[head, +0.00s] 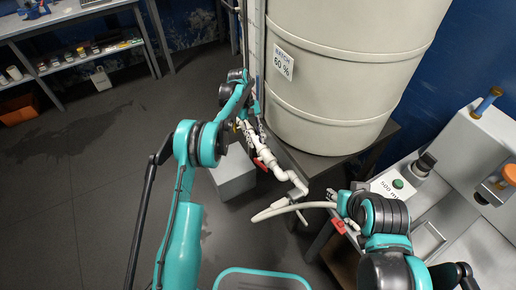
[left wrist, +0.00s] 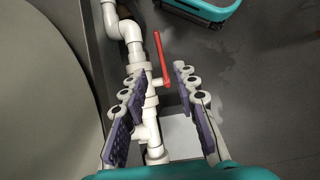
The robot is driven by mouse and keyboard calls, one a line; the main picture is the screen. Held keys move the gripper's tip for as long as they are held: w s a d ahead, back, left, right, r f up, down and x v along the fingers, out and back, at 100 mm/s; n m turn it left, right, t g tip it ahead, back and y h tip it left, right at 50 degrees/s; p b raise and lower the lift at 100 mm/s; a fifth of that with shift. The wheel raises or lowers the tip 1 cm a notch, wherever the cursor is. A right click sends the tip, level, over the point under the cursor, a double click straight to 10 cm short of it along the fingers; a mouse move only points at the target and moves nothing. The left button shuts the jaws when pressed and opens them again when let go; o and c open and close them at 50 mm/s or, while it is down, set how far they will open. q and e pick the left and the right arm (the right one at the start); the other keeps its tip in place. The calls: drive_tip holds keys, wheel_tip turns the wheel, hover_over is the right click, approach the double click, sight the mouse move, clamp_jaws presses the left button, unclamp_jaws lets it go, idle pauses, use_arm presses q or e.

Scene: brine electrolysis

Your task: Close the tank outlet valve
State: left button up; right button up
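The tank outlet valve is on a white pipe below the large cream tank (head: 350,75). Its red handle (head: 260,164) shows in the head view and as a red lever (left wrist: 160,58) in the left wrist view. There the lever lies roughly along the white pipe (left wrist: 133,50), slightly angled to it. My left gripper (head: 254,134) is at the pipe. Its two purple-padded fingers (left wrist: 158,72) are spread, with the valve's lever between and beyond the tips; I see no firm contact.
A white hose (head: 285,208) curves below the pipe's end. A grey-white box (head: 234,172) is on the floor under the pipe. A machine with a green button (head: 398,184) stands right. Shelves (head: 85,60) are far left; the dark floor between is open.

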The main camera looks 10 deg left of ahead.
use_arm(q)
drive_tip(key=shift+w+r, duration=0.1)
drive_tip(key=shift+r, duration=0.15)
drive_tip(key=t+y+p, duration=0.3)
drive_tip(key=t, duration=0.1)
hover_over(264, 166)
drive_tip(key=f, duration=0.3)
drive_tip(key=shift+w+a, duration=0.1)
drive_tip(key=shift+w, duration=0.25)
drive_tip(key=shift+s+f+t, duration=0.1)
drive_tip(key=shift+s+t, duration=0.15)
drive_tip(key=shift+t, duration=0.05)
wheel_tip(264, 166, down, 8)
drive_tip(key=b, duration=0.3)
clamp_jaws()
